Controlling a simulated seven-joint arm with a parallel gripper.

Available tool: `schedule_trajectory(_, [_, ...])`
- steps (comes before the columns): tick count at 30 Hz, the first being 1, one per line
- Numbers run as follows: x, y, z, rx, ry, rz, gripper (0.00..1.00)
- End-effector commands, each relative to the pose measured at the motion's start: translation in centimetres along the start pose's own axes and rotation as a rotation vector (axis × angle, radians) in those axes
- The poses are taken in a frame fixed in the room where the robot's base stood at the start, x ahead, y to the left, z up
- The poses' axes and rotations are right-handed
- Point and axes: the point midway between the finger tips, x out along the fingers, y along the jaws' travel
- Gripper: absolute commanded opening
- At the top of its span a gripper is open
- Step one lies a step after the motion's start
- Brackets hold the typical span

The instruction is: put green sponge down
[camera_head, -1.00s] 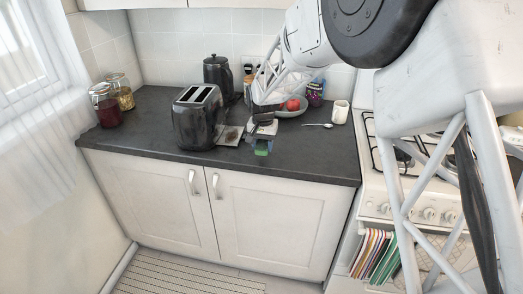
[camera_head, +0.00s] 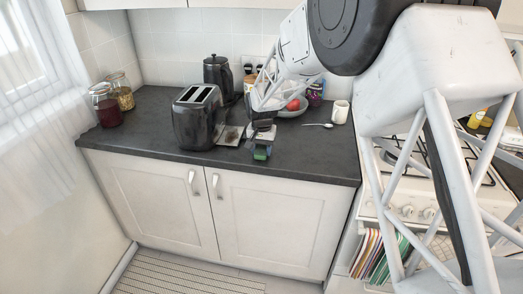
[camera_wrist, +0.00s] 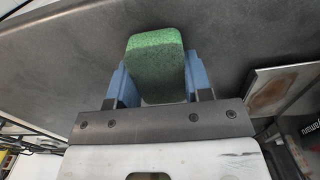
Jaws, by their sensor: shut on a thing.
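The green sponge (camera_wrist: 156,66) is held between the two blue fingers of my gripper (camera_wrist: 158,84) in the wrist view. In the head view the sponge (camera_head: 261,154) shows as a small green block below my gripper (camera_head: 261,146), near the front edge of the dark counter (camera_head: 315,160). The counter surface fills the background behind the sponge in the wrist view. I cannot tell whether the sponge touches the counter or hangs just above it.
A black toaster (camera_head: 197,117) stands just left of my gripper, with a flat tile-like piece (camera_head: 229,135) between them. A bowl with red fruit (camera_head: 293,106), a spoon (camera_head: 318,125) and a white cup (camera_head: 340,112) are to the right. The front right counter is clear.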

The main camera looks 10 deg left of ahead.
Motion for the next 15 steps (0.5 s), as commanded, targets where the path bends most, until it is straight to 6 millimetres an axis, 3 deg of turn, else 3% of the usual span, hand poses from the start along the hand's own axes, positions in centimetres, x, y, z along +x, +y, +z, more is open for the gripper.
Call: schedule_trajectory(15, [0.65, 0.00, 0.00, 0.000, 0.000, 0.000, 0.21])
